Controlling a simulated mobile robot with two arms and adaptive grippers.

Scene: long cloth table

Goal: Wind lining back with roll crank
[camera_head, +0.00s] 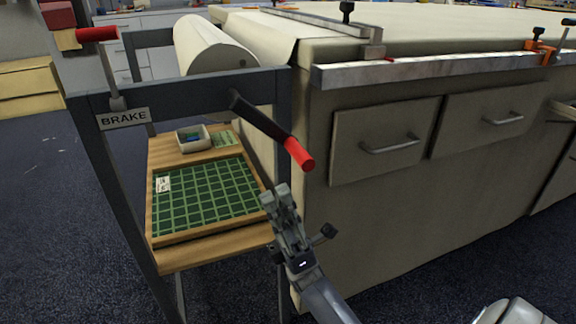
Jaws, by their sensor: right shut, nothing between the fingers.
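The lining roll (208,48) is a cream cylinder lying across the top of a dark metal stand (180,93). The roll crank (262,118) is a black arm on the stand's front right, sloping down to a red handle (299,154). My right gripper (278,200) is shut and empty, just below and left of the red handle and apart from it in the picture. A second red-handled lever (97,34) stands at the stand's left above a "BRAKE" plate (124,119). My left gripper is not in view.
The stand's wooden shelf (165,258) bears a green gridded mat (205,198) and a small tray (194,139). The long table's drawers (385,142) rise close on the right, with a metal bar (440,68) and clamps along its top edge. The floor is clear at front left.

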